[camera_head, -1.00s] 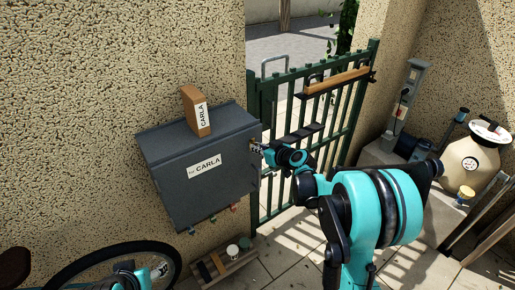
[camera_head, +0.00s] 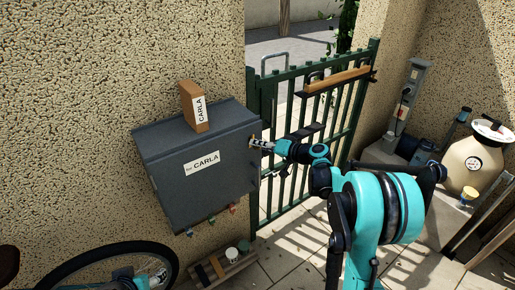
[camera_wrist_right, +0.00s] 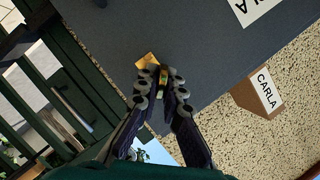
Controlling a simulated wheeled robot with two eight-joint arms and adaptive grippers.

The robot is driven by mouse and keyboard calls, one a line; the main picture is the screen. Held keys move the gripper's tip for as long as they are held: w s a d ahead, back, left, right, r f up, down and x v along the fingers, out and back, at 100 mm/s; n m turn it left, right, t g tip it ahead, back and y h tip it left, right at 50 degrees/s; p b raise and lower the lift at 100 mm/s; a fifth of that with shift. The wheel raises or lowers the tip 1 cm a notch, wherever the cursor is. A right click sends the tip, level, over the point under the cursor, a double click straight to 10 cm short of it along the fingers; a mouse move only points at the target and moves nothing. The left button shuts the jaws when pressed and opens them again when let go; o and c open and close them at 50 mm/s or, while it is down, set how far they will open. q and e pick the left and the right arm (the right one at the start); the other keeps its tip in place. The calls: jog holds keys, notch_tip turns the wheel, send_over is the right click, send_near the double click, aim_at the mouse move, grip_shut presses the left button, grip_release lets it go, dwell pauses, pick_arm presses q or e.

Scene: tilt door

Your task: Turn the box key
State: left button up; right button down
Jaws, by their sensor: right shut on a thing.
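The grey box (camera_head: 205,185) is fixed to the wall and bears a label reading CARLA. The box key sits at the box's right side, with a small brass-coloured lock part (camera_head: 253,141) showing there. My right gripper (camera_head: 259,143) is at that side. In the right wrist view its fingers (camera_wrist_right: 160,88) are shut on the key (camera_wrist_right: 163,77), beside a yellow plate (camera_wrist_right: 148,61) on the box face. The fingers hide most of the key. My left gripper (camera_head: 135,280) is at the bottom left edge, over the bicycle wheel, and its fingers cannot be made out.
A brown CARLA package (camera_head: 192,107) stands on the box. A green gate (camera_head: 335,125) is to the right of the box. A bicycle wheel (camera_head: 62,268) is below left. A pallet (camera_head: 226,266) with small items lies below. A beige tank (camera_head: 470,165) stands far right.

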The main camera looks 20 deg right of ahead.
jog(key=m+y+b, duration=0.1)
jog(key=m+b, duration=0.1)
jog(key=m, duration=0.1)
jog(key=shift+f+m+t+y, duration=0.2)
jog(key=shift+m+t+y, duration=0.1)
jog(key=shift+y, duration=0.1)
jog(key=shift+m+t+y+b, duration=0.4)
jog(key=shift+m+y+b, duration=0.2)
jog(key=shift+m+b, duration=0.85)
jog(key=shift+r+m, duration=0.1)
jog(key=shift+m, duration=0.15)
jog(key=c, duration=1.7)
grip_release()
jog(key=shift+d, duration=0.15)
jog(key=v, duration=1.1)
jog(key=shift+s+d, duration=0.3)
